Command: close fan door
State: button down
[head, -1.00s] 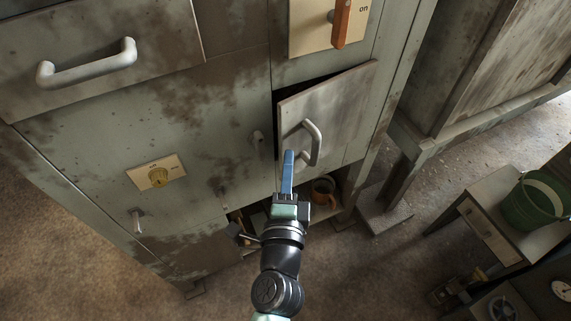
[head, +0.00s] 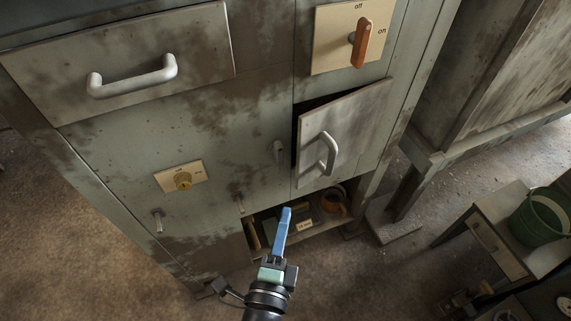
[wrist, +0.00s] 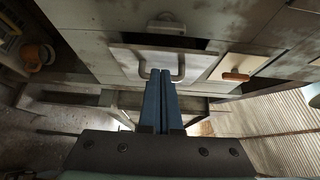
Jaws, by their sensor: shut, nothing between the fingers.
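The fan door (head: 347,132) is a grey metal panel with a pale curved handle (head: 328,153) in the cabinet's right part. It stands ajar, with a dark gap along its top and left edges. In the wrist view the door (wrist: 204,66) and its handle (wrist: 178,77) lie beyond my fingertips. My gripper (head: 284,217) has blue fingers, shut and empty, below and left of the door in the head view. I see the fingers (wrist: 160,84) pressed together in the wrist view, overlapping the handle in the picture; contact cannot be told.
An orange switch (head: 361,43) is above the door. An open shelf below holds an orange mug (head: 333,204). A green bucket (head: 540,217) stands on a side table at right.

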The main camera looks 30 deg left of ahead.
jog(key=d, duration=0.3)
send_near(305, 157)
jog(key=w+d, duration=0.2)
jog(key=w, duration=0.1)
jog(key=w+a, duration=0.1)
jog(key=w+a+p, duration=0.1)
jog(key=a, duration=0.1)
jog(key=shift+f+t, duration=0.1)
jog(key=shift+t, duration=0.2)
jog(key=shift+w+a+f, duration=0.15)
jog(key=shift+a, duration=0.35)
